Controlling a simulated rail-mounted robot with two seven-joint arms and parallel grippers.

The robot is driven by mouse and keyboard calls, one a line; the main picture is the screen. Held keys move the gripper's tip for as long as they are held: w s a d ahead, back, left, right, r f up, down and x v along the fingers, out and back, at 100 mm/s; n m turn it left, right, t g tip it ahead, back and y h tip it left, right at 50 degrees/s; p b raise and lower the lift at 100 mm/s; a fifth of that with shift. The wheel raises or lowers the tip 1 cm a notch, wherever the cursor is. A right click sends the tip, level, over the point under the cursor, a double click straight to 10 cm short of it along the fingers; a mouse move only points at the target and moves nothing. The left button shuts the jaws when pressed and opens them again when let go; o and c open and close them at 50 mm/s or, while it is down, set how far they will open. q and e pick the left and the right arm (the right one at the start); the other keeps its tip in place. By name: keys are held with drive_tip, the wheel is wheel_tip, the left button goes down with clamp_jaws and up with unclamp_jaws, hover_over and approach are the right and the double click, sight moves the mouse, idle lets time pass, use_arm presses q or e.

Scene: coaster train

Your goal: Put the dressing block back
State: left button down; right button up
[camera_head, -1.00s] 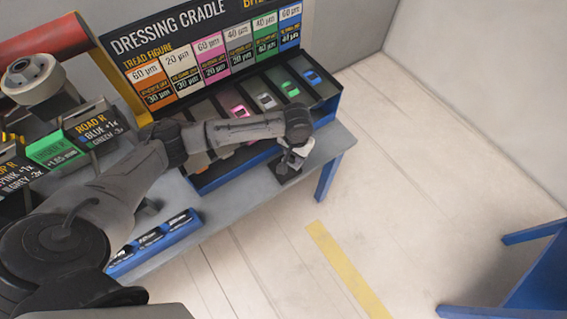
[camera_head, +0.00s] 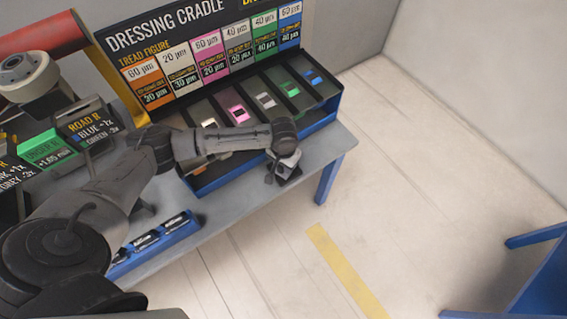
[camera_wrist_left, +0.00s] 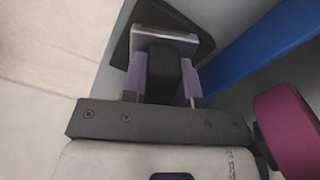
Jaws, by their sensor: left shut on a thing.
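The dressing cradle is a blue-edged rack (camera_head: 318,127) with dark slots under a labelled sign board (camera_head: 200,32). In its slots I see blocks with coloured marks: pink (camera_head: 238,113), grey (camera_head: 265,100), green (camera_head: 290,88) and blue (camera_head: 313,76). The slot at the orange label end is largely behind my arm. My left gripper (camera_head: 283,168) is low in front of the rack, near the table's front edge. In the left wrist view my gripper (camera_wrist_left: 166,75) is shut on a dark block with a pale metal plate (camera_wrist_left: 165,37). A dark pad (camera_wrist_left: 203,42) shows behind it; contact is unclear.
The grey table (camera_head: 225,205) carries a blue tray (camera_head: 178,238) with several dark pieces at its front. A red roll (camera_head: 45,35) and label stands (camera_head: 90,125) are at left. A blue frame (camera_head: 535,275) stands right; the floor between is clear.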

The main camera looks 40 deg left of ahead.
use_arm(q)
drive_tip(key=shift+f, duration=0.1)
drive_tip(key=c, duration=0.9)
unclamp_jaws()
wheel_tip(320, 180, up, 11)
drive_tip(key=p, duration=0.3)
drive_tip(key=shift+w, duration=0.1)
drive_tip(key=shift+r, duration=0.65)
